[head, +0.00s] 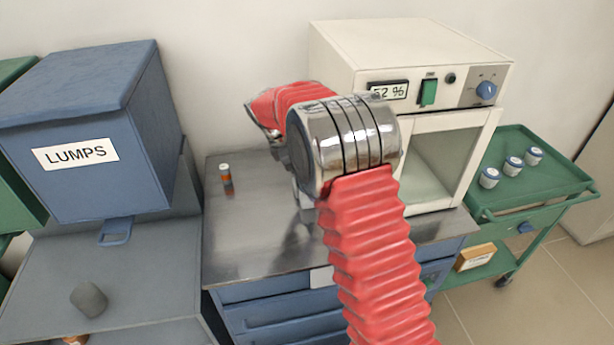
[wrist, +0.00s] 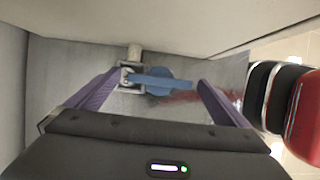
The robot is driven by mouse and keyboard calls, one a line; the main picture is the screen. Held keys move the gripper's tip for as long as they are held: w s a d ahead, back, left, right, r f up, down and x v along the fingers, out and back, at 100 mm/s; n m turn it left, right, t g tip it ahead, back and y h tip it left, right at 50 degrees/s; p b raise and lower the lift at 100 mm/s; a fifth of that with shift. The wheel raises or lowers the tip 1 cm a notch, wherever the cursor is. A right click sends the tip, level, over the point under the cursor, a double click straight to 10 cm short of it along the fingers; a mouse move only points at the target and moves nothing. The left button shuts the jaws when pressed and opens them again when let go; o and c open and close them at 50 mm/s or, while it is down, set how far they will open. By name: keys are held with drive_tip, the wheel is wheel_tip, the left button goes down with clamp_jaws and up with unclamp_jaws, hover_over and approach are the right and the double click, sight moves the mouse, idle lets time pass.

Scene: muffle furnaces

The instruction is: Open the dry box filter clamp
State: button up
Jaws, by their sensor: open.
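The dry box (head: 410,45) is a cream cabinet with a display reading 52 %, on the steel-topped bench in the head view. The wrist view shows what looks like its pale wall (wrist: 150,22) across the top. Below that wall is a short metal stub (wrist: 134,52) with a small grey bracket and a blue lever (wrist: 165,83), which appears to be the filter clamp. The lever extends to the right. My gripper (wrist: 160,80) is open, its purple fingers on either side of the clamp. I cannot tell whether they touch it. The head view hides gripper and clamp behind my arm.
A small orange-and-white bottle (head: 226,178) stands on the bench top (head: 245,235). A blue LUMPS bin (head: 85,130) is at the left. A green cart (head: 540,180) with several white jars is at the right. The bench is clear around the bottle.

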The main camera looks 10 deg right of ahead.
drive_tip(key=c, duration=1)
drive_tip(key=shift+d, duration=0.25)
drive_tip(key=shift+c, duration=0.2)
drive_tip(key=shift+a, duration=0.15)
